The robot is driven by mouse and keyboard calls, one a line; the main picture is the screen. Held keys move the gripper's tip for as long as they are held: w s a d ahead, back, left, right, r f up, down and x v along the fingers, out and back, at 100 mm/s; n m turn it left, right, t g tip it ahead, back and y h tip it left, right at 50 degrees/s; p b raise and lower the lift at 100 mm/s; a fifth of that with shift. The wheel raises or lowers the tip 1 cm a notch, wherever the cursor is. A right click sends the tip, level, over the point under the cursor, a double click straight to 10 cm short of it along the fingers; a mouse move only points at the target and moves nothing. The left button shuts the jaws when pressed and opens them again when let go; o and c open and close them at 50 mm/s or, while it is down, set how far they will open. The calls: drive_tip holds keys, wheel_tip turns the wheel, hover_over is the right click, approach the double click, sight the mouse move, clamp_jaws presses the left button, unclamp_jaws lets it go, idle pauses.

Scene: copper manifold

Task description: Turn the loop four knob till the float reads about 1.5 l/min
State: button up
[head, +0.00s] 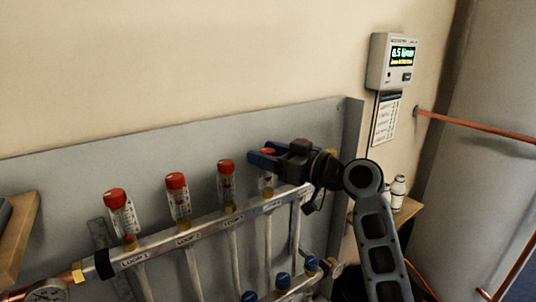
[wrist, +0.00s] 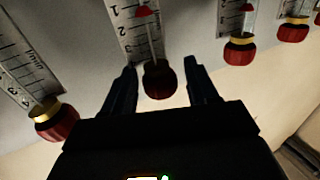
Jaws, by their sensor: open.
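The manifold (head: 215,230) carries a row of clear flow tubes with red knobs on top. The fourth knob (head: 267,151) from the left, at the loop four position, is partly covered by my gripper (head: 256,157). In the wrist view, upside down, its dark red knob (wrist: 158,80) sits between the two spread fingers of my gripper (wrist: 160,88), with gaps at both sides. The red float (wrist: 143,12) shows near the 1 on the scale (wrist: 122,35); its exact reading is unclear. The loop four label is hidden.
Knobs for loop 1 (head: 115,198), loop 2 (head: 176,180) and loop 3 (head: 225,166) stand to the left. Another knob (wrist: 55,118) is close to one finger in the wrist view. A wall display (head: 402,55) appears to read 6.5 l/min. Blue caps (head: 283,279) sit below.

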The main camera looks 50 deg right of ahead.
drive_tip(key=s+b, duration=0.1)
drive_tip(key=s, duration=0.6)
drive_tip(key=shift+s+d, duration=0.35)
drive_tip(key=shift+s, duration=0.05)
drive_tip(key=s+a+f+m+g+h+p, duration=0.1)
drive_tip(key=s+a+f+m+g+h, duration=0.1)
drive_tip(key=s+a+f, duration=0.5)
drive_tip(key=s+a+f+m+g+h+p, duration=0.1)
drive_tip(key=s+a+f+m+h, duration=0.15)
drive_tip(key=a+f, duration=0.45)
drive_tip(key=s+a+n+y, duration=0.1)
drive_tip(key=s+a, duration=0.2)
drive_tip(key=s, duration=0.3)
drive_tip(key=s+a+n+y+p, duration=0.1)
drive_tip(key=s+a, duration=0.2)
drive_tip(key=s, duration=0.4)
drive_tip(key=s+a+r+n+y, duration=0.1)
drive_tip(key=s+a, duration=0.2)
drive_tip(key=s, duration=0.3)
drive_tip(key=shift+s+a+p, duration=0.25)
drive_tip(key=shift+s+p, duration=0.05)
drive_tip(key=shift+s, duration=0.05)
drive_tip(key=shift+n, duration=0.25)
idle(2.9)
